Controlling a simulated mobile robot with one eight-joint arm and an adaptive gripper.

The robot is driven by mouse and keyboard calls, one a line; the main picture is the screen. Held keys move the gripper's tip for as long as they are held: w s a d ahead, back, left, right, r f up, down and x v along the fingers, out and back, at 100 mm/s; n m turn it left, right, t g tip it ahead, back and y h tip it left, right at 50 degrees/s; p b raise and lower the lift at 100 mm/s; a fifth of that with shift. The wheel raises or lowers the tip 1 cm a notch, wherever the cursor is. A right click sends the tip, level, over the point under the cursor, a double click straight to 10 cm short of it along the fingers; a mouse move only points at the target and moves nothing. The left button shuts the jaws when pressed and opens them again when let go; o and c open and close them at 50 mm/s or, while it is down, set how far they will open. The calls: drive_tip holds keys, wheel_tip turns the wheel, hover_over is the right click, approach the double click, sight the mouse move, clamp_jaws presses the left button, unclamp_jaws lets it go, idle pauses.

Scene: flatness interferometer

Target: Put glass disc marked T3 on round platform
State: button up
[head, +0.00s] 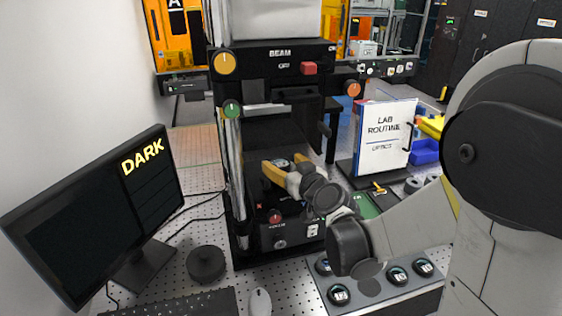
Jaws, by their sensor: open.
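My gripper (275,168) reaches into the open bay of the tall black instrument, with its yellow fingers apart. A small pale disc-like thing (281,162) shows at the fingers; its marking is too small to read, and I cannot tell whether it rests on something or touches a finger. The round platform is hidden or cannot be made out behind my fingers and wrist. Several dark-rimmed round discs with labels (397,276) sit in a grey tray (378,308) at the front right. Their labels are too small to read surely, and my arm covers part of the tray.
The instrument (270,58) has side knobs and a red button. A monitor (100,215) reading DARK stands at left, with a black round knob (206,264), keyboard (175,303) and mouse (260,302) nearby. A LAB ROUTINE board (385,140) stands right of the bay.

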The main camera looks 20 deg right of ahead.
drive_tip(key=s+f+m+g+h+p, duration=0.1)
drive_tip(key=s+g, duration=0.7)
drive_tip(key=s, duration=2)
drive_tip(key=shift+s+m+g+h+p, duration=0.3)
drive_tip(key=shift+m+h+p, duration=0.1)
drive_tip(key=shift+h, duration=0.3)
drive_tip(key=shift+a, duration=0.1)
wheel_tip(320, 180, down, 8)
drive_tip(key=b, duration=0.8)
drive_tip(key=shift+f, duration=0.15)
